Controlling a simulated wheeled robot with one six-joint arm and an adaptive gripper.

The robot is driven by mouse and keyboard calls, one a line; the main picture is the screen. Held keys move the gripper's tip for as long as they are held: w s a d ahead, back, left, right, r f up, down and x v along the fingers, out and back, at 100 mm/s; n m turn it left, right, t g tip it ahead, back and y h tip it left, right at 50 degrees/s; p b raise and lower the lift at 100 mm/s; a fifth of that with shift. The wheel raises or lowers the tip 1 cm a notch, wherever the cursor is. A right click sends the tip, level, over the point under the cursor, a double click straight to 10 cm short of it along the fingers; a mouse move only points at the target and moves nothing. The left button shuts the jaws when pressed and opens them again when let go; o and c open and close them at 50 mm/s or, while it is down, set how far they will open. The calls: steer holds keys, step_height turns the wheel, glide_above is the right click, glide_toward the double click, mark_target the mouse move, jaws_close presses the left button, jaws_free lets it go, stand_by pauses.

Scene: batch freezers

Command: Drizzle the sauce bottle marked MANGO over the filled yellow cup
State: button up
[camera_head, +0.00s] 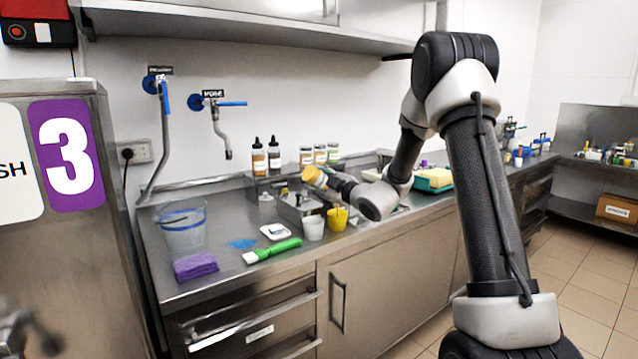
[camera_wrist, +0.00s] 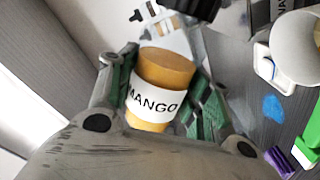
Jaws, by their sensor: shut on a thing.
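My gripper (camera_head: 326,179) is shut on the orange sauce bottle (camera_head: 312,175), holding it above the counter. In the wrist view the bottle (camera_wrist: 165,68) sits between the green-padded fingers, its white label reading MANGO. It looks tilted in the head view; its nozzle cannot be made out. The yellow cup (camera_head: 337,221) stands upright on the counter, below and slightly right of the bottle. Something shows at its rim, but its filling is too small to tell. The yellow cup is not clearly seen in the wrist view.
A white cup (camera_head: 313,228) stands just left of the yellow cup. Two black-capped bottles (camera_head: 266,158) stand behind.

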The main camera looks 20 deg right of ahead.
stand_by(0.3)
steer(key=n, duration=0.4)
steer(key=shift+r+n, duration=0.65)
steer(key=shift+n, duration=0.5)
steer(key=shift+r+n, duration=0.65)
steer(key=shift+n, duration=0.5)
steer(key=shift+r+n, duration=0.75)
steer(key=shift+n, duration=0.4)
steer(key=shift+r+n, duration=0.75)
steer(key=shift+n, duration=0.4)
